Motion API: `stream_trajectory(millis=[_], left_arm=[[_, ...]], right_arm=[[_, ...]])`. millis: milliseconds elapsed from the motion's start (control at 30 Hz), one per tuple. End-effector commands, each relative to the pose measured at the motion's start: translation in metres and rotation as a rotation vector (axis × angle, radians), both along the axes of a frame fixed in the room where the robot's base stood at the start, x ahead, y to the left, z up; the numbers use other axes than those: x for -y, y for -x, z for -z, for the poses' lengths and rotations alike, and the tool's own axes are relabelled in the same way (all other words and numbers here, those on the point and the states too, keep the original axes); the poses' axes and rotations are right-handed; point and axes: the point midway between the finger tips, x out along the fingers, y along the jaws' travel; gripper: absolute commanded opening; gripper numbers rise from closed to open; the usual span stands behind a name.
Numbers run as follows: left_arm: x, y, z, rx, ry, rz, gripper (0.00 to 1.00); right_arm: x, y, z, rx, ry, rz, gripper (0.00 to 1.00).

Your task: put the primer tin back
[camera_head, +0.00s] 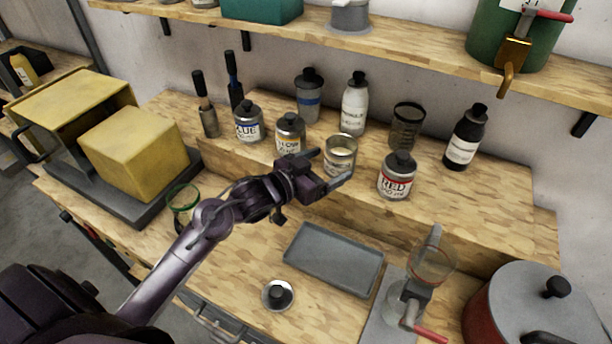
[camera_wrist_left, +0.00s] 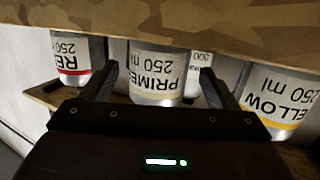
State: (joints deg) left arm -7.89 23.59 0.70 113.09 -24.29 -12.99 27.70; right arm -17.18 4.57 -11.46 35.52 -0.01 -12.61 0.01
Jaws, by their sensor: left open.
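The primer tin (camera_head: 340,158) is a silver tin with an open top, standing upright on the raised wooden step between the yellow tin (camera_head: 290,134) and the red tin (camera_head: 397,176). In the left wrist view, which is upside down, its PRIMER label (camera_wrist_left: 155,72) shows between my fingers. My left gripper (camera_head: 330,170) is open, in front of the tin, with a finger toward each side of it. Whether the fingers touch the tin I cannot tell. A silver lid with a black knob (camera_head: 278,295) lies on the lower bench. My right gripper is out of view.
The blue tin (camera_head: 248,122), bottles and a dark mesh cup (camera_head: 406,124) stand on the step. A grey tray (camera_head: 334,259) lies on the bench, with a clamped glass funnel (camera_head: 433,262) and red pot (camera_head: 480,318) to its right. A shelf (camera_head: 400,42) runs above.

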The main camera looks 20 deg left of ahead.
Motion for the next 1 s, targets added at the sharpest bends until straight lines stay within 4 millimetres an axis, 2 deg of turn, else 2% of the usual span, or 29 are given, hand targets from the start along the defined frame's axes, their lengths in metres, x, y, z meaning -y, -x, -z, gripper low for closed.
stream_trajectory(millis=[33,200,400,1000], left_arm=[[-0.005,0.012,0.002,-0.002,-0.005,0.002,0.82],[-0.018,0.042,-0.004,-0.002,-0.003,0.002,0.82],[-0.028,0.062,-0.009,-0.001,-0.002,0.001,0.82],[-0.031,0.067,-0.012,0.0,-0.001,0.002,0.82]], right_arm=[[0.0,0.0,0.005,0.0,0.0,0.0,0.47],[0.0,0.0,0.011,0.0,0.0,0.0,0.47],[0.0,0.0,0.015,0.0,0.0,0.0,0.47],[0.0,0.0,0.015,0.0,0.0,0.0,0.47]])
